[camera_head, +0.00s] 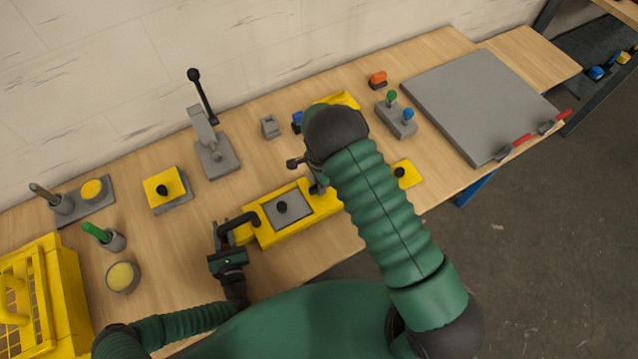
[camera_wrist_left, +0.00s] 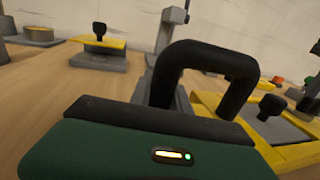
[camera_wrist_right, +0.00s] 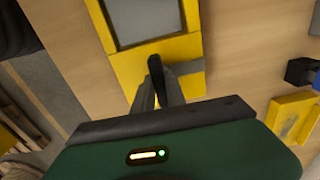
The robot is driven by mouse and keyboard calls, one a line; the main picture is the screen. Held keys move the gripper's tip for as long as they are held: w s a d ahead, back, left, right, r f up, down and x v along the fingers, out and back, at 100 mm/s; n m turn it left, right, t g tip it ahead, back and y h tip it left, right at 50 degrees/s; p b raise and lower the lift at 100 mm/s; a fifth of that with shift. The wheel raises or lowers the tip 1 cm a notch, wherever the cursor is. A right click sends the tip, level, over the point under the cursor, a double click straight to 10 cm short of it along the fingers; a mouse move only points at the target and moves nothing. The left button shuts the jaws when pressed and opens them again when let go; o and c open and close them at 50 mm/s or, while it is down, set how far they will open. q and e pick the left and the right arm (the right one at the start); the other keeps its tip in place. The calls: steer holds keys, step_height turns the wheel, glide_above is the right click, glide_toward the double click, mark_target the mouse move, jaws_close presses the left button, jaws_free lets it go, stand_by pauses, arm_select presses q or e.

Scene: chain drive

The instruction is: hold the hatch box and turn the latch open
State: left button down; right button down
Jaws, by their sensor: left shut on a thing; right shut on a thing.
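The hatch box (camera_head: 299,229) is yellow with a grey square lid (camera_head: 287,209) that carries a black knob. It lies in the middle of the bench. My left gripper (camera_head: 222,238) is shut on the black bar handle (camera_wrist_left: 205,57) at the box's left end. My right gripper (camera_wrist_right: 160,98) is shut on the black latch lever (camera_wrist_right: 155,70) at the box's right end, beside the lid. The lid looks closed. In the head view my right arm hides the latch and most of the right gripper.
A grey lever stand (camera_head: 213,158) and a yellow-topped block (camera_head: 163,187) stand behind and left. A yellow crate (camera_head: 62,290) is at far left. A grey block with green and blue knobs (camera_head: 397,121) and a large grey panel (camera_head: 478,103) are to the right.

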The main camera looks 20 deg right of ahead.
arm_select(q)
steer(key=shift+d+f, duration=0.1)
steer(key=shift+d, duration=0.05)
arm_select(e)
steer(key=c, duration=1.5)
jaws_free()
steer(key=shift+a, duration=0.35)
steer(key=shift+o, duration=0.7)
steer(key=shift+d, duration=0.15)
steer(key=shift+d+r, duration=0.1)
arm_select(q)
steer(key=shift+a, duration=0.2)
arm_select(e)
step_height(320, 180, up, 12)
arm_select(q)
steer(key=c, duration=1.1)
jaws_free()
steer(key=shift+w, duration=0.1)
steer(key=shift+c, duration=0.2)
arm_select(e)
steer(key=shift+w, duration=0.1)
